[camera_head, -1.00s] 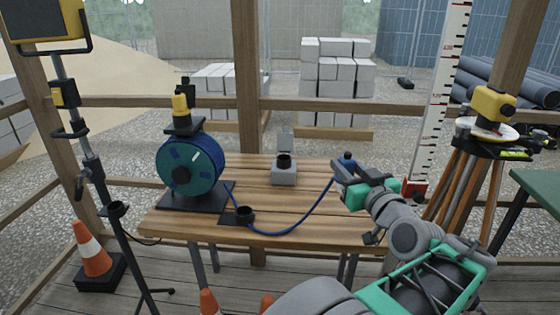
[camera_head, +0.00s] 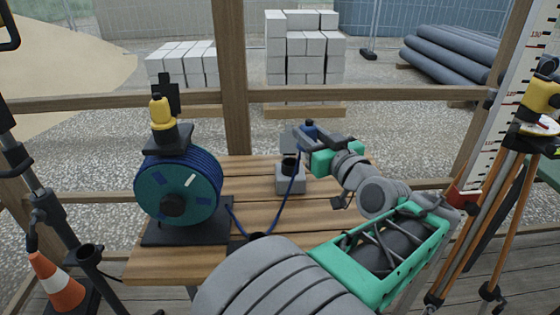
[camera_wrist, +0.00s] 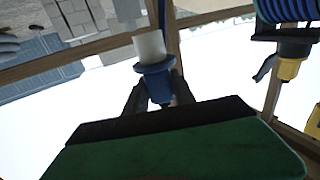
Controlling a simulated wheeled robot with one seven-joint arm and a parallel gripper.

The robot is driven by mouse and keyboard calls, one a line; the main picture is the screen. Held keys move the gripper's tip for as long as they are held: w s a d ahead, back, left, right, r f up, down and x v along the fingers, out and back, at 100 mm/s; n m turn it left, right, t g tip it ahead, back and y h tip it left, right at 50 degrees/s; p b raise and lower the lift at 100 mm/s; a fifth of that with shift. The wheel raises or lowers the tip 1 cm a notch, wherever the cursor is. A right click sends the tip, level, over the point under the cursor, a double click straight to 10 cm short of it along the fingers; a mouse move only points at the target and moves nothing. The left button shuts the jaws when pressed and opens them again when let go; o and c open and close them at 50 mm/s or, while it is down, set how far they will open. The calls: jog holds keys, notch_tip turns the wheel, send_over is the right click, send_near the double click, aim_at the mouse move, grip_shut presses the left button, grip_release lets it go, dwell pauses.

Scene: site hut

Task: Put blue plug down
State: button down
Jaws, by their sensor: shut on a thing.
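The blue plug (camera_head: 309,127) is held in my gripper (camera_head: 318,136), above the back of the wooden table. In the wrist view the plug (camera_wrist: 154,72) has a blue body and flange with a white end, and both fingers of my gripper (camera_wrist: 155,98) close on its blue body. A blue cable (camera_head: 287,207) hangs from the plug down toward the table and the cable reel (camera_head: 178,190).
The wooden table (camera_head: 240,187) has bare planks around the socket box. A tripod (camera_head: 493,200) stands at the right and a traffic cone (camera_head: 56,284) at the lower left.

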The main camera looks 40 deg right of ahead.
jog(key=w+d+f, duration=0.2)
jog(key=w+f, duration=0.1)
jog(key=w+d+f, duration=0.2)
jog(key=w+f, duration=0.1)
jog(key=w, duration=0.1)
jog(key=w+d+f, duration=0.2)
jog(key=w+f, duration=0.1)
jog(key=w, duration=0.1)
jog(key=shift+w+d+f, duration=0.1)
jog(key=shift+w+d, duration=0.05)
jog(key=shift+d, duration=0.05)
jog(key=f, duration=0.3)
jog(key=shift+w+d+f, duration=0.15)
jog(key=shift+w+f, duration=0.05)
jog(key=shift+f, duration=0.15)
jog(key=shift+f+b, duration=0.3)
jog(key=shift+b, duration=0.35)
jog(key=c, duration=1.3)
grip_release()
